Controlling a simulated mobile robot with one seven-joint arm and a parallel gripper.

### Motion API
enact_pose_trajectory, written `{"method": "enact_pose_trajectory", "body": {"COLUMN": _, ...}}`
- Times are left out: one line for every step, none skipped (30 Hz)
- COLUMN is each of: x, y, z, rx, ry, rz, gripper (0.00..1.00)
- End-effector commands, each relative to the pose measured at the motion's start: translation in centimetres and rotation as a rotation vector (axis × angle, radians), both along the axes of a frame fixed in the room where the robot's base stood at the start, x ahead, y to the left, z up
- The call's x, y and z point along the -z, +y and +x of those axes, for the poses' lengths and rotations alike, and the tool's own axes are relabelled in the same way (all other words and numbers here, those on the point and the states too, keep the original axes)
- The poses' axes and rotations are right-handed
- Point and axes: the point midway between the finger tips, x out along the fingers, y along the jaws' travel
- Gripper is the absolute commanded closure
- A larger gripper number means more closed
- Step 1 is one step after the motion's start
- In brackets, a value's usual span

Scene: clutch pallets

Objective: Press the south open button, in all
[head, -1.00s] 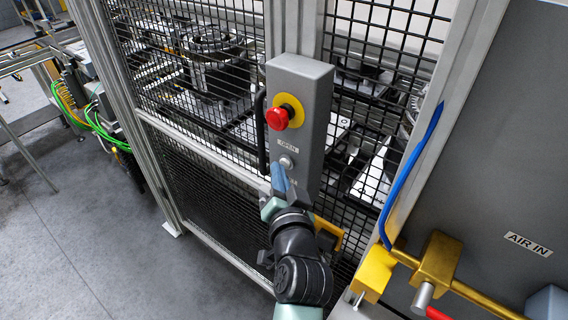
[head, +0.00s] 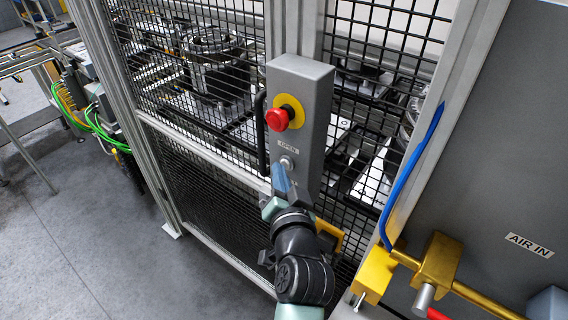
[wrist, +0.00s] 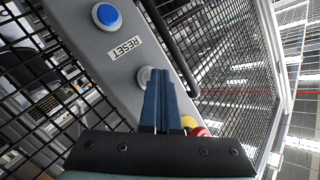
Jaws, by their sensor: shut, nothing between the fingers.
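The south open button is a small round silver button (head: 287,163) below an OPEN label (head: 288,147) on a grey control box (head: 312,95). In the wrist view the pale button (wrist: 143,76) shows partly behind my fingertips. My gripper (head: 281,168) is shut and empty, with its blue fingers pointing at the box. In the wrist view the closed fingertips (wrist: 161,72) overlap the button's edge. They are at or very close to it; I cannot tell whether they touch or whether the button is pushed in.
A red emergency stop (head: 278,118) on a yellow ring sits above the OPEN label. A blue button (wrist: 106,16) with a RESET label (wrist: 126,47) is on the same box. Black mesh fencing (head: 385,60) surrounds it. A brass air valve (head: 437,262) stands at lower right.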

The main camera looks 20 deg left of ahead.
Motion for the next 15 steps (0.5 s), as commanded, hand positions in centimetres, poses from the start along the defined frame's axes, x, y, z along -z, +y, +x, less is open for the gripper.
{"method": "enact_pose_trajectory", "body": {"x": -0.1, "y": 0.0, "z": -0.3, "rx": 0.001, "ry": -0.001, "rz": -0.001, "gripper": 1.0}}
{"method": "enact_pose_trajectory", "body": {"x": -0.1, "y": 0.1, "z": -0.4, "rx": 0.001, "ry": 0.001, "rz": -0.002, "gripper": 1.0}}
{"method": "enact_pose_trajectory", "body": {"x": -0.1, "y": 0.2, "z": -0.6, "rx": 0.001, "ry": 0.001, "rz": -0.002, "gripper": 1.0}}
{"method": "enact_pose_trajectory", "body": {"x": -0.1, "y": 0.2, "z": -0.8, "rx": 0.001, "ry": 0.001, "rz": -0.002, "gripper": 1.0}}
{"method": "enact_pose_trajectory", "body": {"x": -0.1, "y": 0.3, "z": -1.0, "rx": 0.001, "ry": 0.001, "rz": -0.003, "gripper": 1.0}}
{"method": "enact_pose_trajectory", "body": {"x": -0.1, "y": 0.3, "z": -1.1, "rx": 0.0, "ry": 0.001, "rz": -0.002, "gripper": 1.0}}
{"method": "enact_pose_trajectory", "body": {"x": -0.1, "y": 0.4, "z": -1.2, "rx": 0.001, "ry": 0.0, "rz": -0.001, "gripper": 1.0}}
{"method": "enact_pose_trajectory", "body": {"x": -0.1, "y": 0.4, "z": -1.3, "rx": 0.001, "ry": 0.0, "rz": -0.001, "gripper": 1.0}}
{"method": "enact_pose_trajectory", "body": {"x": -0.1, "y": 0.4, "z": -1.3, "rx": 0.0, "ry": -0.001, "rz": -0.001, "gripper": 1.0}}
{"method": "enact_pose_trajectory", "body": {"x": -0.1, "y": 0.4, "z": -1.3, "rx": 0.0, "ry": -0.001, "rz": -0.001, "gripper": 1.0}}
{"method": "enact_pose_trajectory", "body": {"x": 0.0, "y": 0.4, "z": -1.3, "rx": 0.0, "ry": -0.001, "rz": -0.001, "gripper": 1.0}}
{"method": "enact_pose_trajectory", "body": {"x": 0.0, "y": 0.4, "z": -1.3, "rx": 0.0, "ry": -0.001, "rz": -0.001, "gripper": 1.0}}
{"method": "enact_pose_trajectory", "body": {"x": 0.0, "y": 0.4, "z": -1.3, "rx": 0.0, "ry": 0.0, "rz": -0.001, "gripper": 1.0}}
{"method": "enact_pose_trajectory", "body": {"x": 0.0, "y": 0.4, "z": -1.3, "rx": 0.0, "ry": 0.0, "rz": -0.001, "gripper": 1.0}}
{"method": "enact_pose_trajectory", "body": {"x": 0.0, "y": 0.4, "z": -1.3, "rx": 0.0, "ry": 0.0, "rz": 0.0, "gripper": 1.0}}
